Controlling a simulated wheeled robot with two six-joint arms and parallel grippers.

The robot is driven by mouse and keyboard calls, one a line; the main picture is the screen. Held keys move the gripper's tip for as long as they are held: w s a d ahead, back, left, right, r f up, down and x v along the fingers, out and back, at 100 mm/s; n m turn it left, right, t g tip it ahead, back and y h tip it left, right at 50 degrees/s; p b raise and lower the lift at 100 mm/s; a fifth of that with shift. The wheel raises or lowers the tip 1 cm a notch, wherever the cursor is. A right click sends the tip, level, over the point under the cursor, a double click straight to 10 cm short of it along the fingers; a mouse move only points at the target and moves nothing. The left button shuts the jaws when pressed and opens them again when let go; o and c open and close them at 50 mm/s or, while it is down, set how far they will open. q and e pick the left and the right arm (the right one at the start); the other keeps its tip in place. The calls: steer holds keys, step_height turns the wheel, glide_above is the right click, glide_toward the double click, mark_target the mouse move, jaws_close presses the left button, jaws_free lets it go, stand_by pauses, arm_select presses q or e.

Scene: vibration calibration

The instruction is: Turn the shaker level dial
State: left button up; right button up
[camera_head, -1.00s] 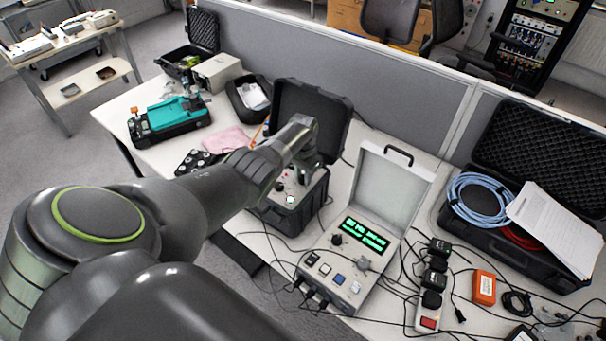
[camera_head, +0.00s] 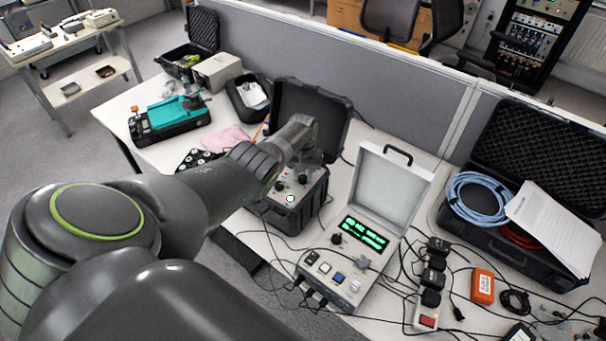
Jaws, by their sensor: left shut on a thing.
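The shaker is a black case (camera_head: 283,217) with an open lid and a grey control panel on top, standing mid-table. Its panel carries small dark knobs and a round white spot (camera_head: 290,198). My left arm reaches in from the left, and my left gripper (camera_head: 305,172) is over the back right of this panel. It is shut on what looks like the level dial, which the fingers and wrist mostly hide. My right gripper is not in view.
An open grey-white instrument case (camera_head: 337,264) with a lit green display stands right of the shaker. Cables and a power strip (camera_head: 428,315) lie further right, near an orange box (camera_head: 482,287). A teal device (camera_head: 172,113) and pink cloth (camera_head: 228,138) are at left.

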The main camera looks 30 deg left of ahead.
mark_target(303, 177)
arm_select(q)
steer(key=shift+w+r, duration=0.1)
steer(key=o, duration=1)
steer(key=shift+r, duration=0.75)
step_height(303, 177, up, 16)
steer(key=shift+f+b, duration=0.1)
steer(key=shift+b, duration=0.8)
